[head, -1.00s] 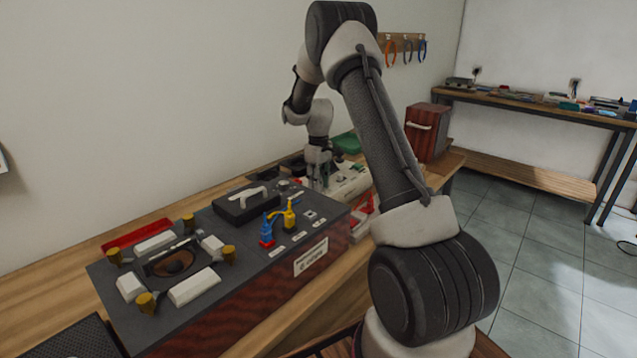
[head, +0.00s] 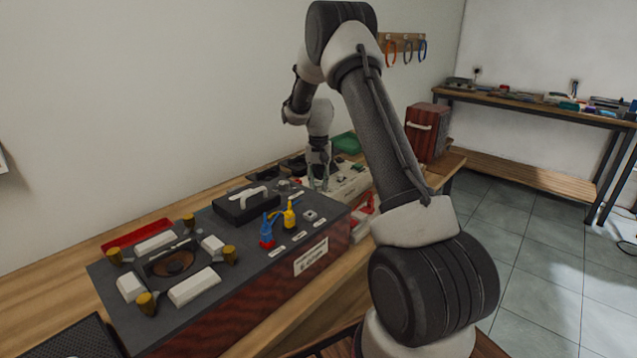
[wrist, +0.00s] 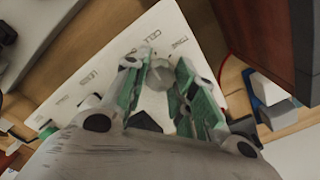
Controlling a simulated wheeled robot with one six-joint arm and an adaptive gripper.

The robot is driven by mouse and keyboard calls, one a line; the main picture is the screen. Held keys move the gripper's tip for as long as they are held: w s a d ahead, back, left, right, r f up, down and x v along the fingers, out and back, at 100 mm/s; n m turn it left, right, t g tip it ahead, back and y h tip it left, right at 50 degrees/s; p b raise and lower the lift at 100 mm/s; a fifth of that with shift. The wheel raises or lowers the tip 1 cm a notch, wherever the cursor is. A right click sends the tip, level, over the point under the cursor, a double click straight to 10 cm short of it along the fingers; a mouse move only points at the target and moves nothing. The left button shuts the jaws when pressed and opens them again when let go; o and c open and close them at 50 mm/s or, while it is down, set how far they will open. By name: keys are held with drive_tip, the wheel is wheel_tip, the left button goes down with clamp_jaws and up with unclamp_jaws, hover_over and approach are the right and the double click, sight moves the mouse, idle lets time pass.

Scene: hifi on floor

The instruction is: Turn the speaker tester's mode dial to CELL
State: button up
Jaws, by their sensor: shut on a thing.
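The speaker tester is a white box (head: 352,184) at the far end of the bench, partly hidden by my gripper in the head view. In the wrist view its white panel (wrist: 120,45) carries printed labels. One reads CELL (wrist: 153,40), just beyond the dial, and another beside it seems to read TONE (wrist: 182,43). The round grey mode dial (wrist: 160,76) sits between my green-padded fingers. My gripper (wrist: 162,70) is shut on the dial; in the head view it points down over the tester (head: 319,184). I cannot tell where the dial's pointer stands.
A large dark console (head: 235,235) with a speaker, blue and yellow plugs and a black handled lid fills the near bench. A red-brown cabinet (head: 427,132) stands beyond the tester, close on the right in the wrist view. A green item (head: 347,143) lies behind.

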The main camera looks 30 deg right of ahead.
sight(318, 184)
drive_tip(key=shift+m, duration=1.6)
drive_tip(key=o, duration=1.1)
drive_tip(key=shift+c, duration=0.2)
drive_tip(key=shift+r, duration=0.1)
wheel_tip(318, 184, up, 12)
